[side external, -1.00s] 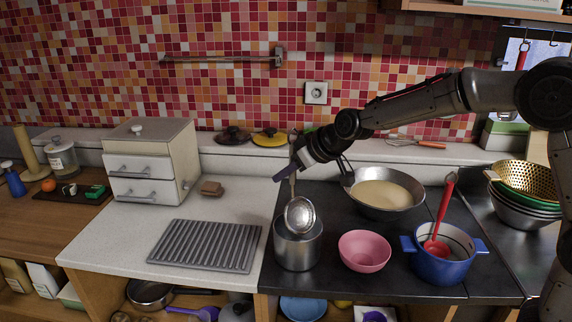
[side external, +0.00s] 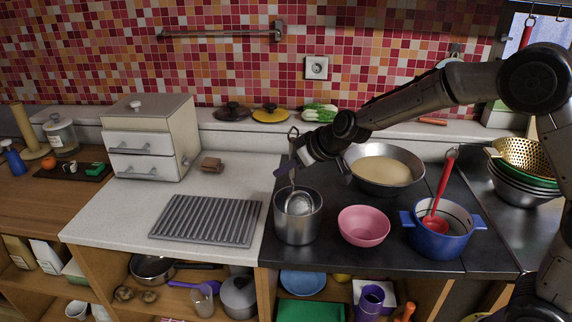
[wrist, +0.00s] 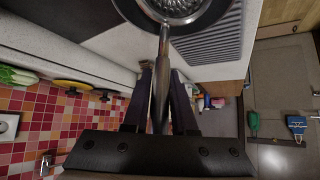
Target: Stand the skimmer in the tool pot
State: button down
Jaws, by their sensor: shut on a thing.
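The skimmer has a round perforated metal head (side external: 299,203) and a long handle with a hanging loop on top. It stands nearly upright, slightly tilted, with its head down in the mouth of the steel tool pot (side external: 298,231). Whether the head touches the pot's bottom is hidden by the wall. My gripper (side external: 293,167) is shut on the handle above the pot. In the wrist view the handle (wrist: 163,75) runs between my fingers (wrist: 160,95), and the head lies inside the pot's dark rim.
A pink bowl (side external: 364,227) stands close right of the pot. Beyond it is a blue pot (side external: 440,240) with a red ladle. A pan (side external: 385,169) of pale liquid is behind. A ridged grey rack (side external: 206,220) lies left. A wall rail (side external: 220,33) is empty.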

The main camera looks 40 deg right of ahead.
jog(key=c, duration=0.6)
grip_release()
jog(key=shift+c, duration=0.2)
jog(key=v, duration=1.4)
jog(key=shift+w, duration=0.1)
